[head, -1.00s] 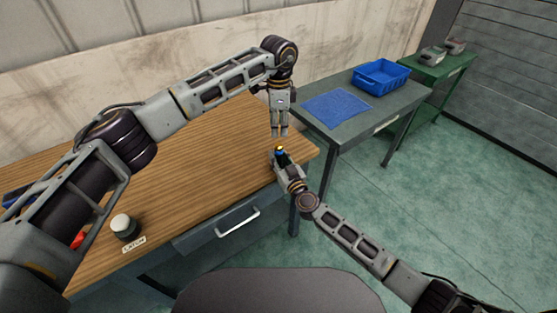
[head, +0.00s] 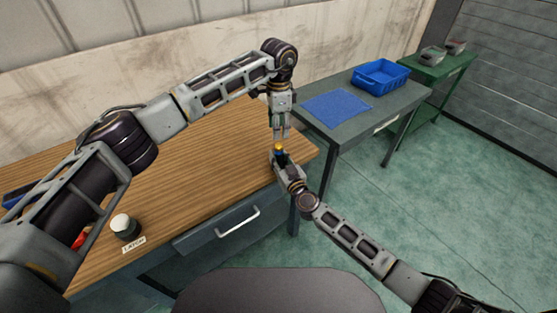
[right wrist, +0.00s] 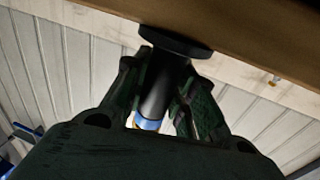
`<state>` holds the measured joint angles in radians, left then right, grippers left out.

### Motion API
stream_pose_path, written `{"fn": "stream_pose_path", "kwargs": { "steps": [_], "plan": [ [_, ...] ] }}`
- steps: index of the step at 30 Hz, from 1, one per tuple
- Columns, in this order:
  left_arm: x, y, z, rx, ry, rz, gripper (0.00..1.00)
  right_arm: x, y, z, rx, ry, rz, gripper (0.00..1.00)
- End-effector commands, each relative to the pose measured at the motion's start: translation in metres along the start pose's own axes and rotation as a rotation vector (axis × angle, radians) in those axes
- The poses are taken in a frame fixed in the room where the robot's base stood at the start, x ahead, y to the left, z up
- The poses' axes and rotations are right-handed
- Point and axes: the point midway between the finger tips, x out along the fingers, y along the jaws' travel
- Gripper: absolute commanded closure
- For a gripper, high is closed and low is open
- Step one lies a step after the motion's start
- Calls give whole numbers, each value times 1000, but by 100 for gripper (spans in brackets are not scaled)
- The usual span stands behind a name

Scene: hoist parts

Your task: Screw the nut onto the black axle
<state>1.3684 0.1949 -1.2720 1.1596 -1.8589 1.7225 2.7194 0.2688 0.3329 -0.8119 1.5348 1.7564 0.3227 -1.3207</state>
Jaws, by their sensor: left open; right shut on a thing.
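My right gripper (head: 280,161) is shut on the black axle (right wrist: 158,90) near the front right corner of the wooden bench. In the right wrist view the axle stands between the two fingers, with a wide black disc (right wrist: 175,41) at one end and a blue band (right wrist: 147,123) toward the other. In the head view a small yellow piece (head: 279,147) shows at the top of the held part; I cannot tell whether it is the nut. My left gripper (head: 280,138) is open, pointing down directly above it, its fingertips close to the yellow piece. Contact there is too small to tell.
The wooden bench (head: 190,170) has a wide clear middle. A grey table (head: 345,125) at right holds a blue mat (head: 337,107) and a blue bin (head: 381,76). A green table (head: 440,68) stands behind.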

Motion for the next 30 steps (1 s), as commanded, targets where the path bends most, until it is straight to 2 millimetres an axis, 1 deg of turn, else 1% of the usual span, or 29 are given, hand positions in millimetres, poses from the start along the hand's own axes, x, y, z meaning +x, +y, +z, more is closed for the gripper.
{"fn": "stream_pose_path", "kwargs": {
  "steps": [15,18,24,30],
  "plan": [
    [54,0,1,-1,-1,2,54,0,0,0,0,-1,1,100],
    [63,0,1,-1,-2,1,54,0,0,0,0,0,1,100],
    [72,0,0,0,-1,0,54,0,0,0,0,0,1,100],
    [73,0,0,0,0,0,54,0,0,0,0,0,1,100]
  ]
}}
